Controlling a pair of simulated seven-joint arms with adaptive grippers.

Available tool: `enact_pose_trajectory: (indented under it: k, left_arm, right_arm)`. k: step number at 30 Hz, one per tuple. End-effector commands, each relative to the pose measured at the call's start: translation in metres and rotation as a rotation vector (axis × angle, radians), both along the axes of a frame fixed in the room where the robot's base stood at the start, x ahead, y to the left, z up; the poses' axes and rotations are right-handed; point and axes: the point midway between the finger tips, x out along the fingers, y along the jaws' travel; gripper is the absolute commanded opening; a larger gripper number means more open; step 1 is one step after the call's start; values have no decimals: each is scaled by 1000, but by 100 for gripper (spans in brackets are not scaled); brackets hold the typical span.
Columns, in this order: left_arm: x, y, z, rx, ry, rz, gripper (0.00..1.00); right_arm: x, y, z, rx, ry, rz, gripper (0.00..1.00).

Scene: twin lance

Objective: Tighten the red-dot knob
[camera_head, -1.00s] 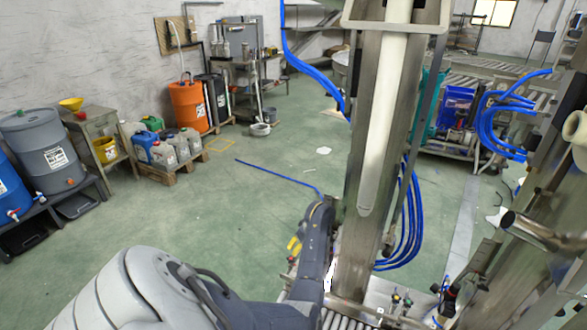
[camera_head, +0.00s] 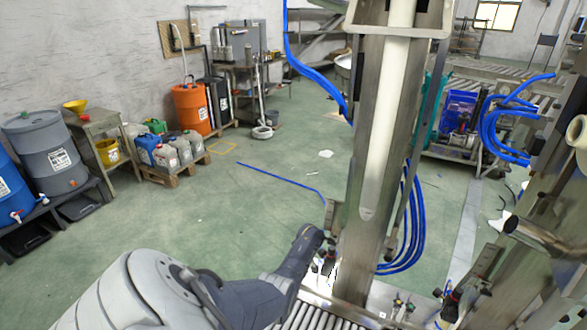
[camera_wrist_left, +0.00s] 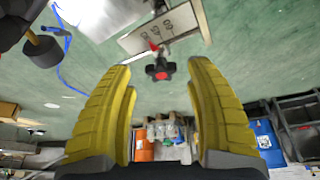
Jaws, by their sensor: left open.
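In the left wrist view a black lobed knob with a red dot (camera_wrist_left: 160,70) stands in front of a light metal plate with dark round markings (camera_wrist_left: 158,30). A small red piece shows just above the knob. My left gripper (camera_wrist_left: 159,80) is open, its two yellow fingers spread on either side of the knob in the picture. The knob appears beyond or level with the fingertips; I see no contact. In the head view my left arm reaches to the column's lower left, and its fingers are hidden. My right gripper is in neither current view.
A tall metal column (camera_head: 385,150) rises beside my left arm, with blue hoses (camera_head: 413,225) behind it. Rollers (camera_head: 308,318) lie at its foot. Small dark fittings (camera_head: 450,300) stand to the right.

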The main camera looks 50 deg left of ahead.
Motion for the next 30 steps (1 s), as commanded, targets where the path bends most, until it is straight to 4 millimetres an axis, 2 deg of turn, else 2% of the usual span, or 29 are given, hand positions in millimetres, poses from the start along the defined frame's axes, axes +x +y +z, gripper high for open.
enact_pose_trajectory:
  k: [9, 21, 30]
  left_arm:
    - [-2, 5, -11, 1, 1, 2, 54]
    - [-1, 6, -12, 2, 1, 1, 56]
    - [-2, 6, -12, 1, 1, 1, 22]
  right_arm:
    - [0, 0, 0, 0, 1, 0, 0]
    - [-1, 0, 0, 0, 1, 1, 0]
    - [-1, 0, 0, 0, 1, 1, 0]
